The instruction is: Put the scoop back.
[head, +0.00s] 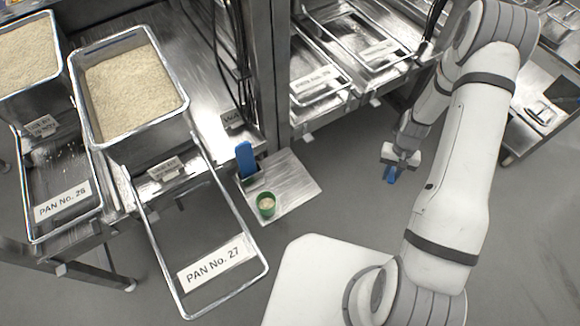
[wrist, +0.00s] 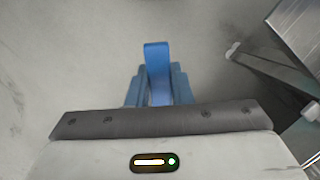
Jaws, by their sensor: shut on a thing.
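My gripper (head: 391,175) hangs over the grey floor to the right of the small metal shelf in the head view. In the wrist view its blue fingers (wrist: 155,88) are closed on a flat blue piece (wrist: 156,58), which I take to be the scoop's handle. The scoop's bowl cannot be made out in either view. A blue upright piece (head: 245,158) stands at the back left of the small shelf, apart from my gripper; it may be the scoop's holder.
A green cup (head: 265,204) with pale contents stands on the small metal shelf (head: 297,180). A metal rack (head: 330,115) stands behind. Open floor surrounds my gripper.

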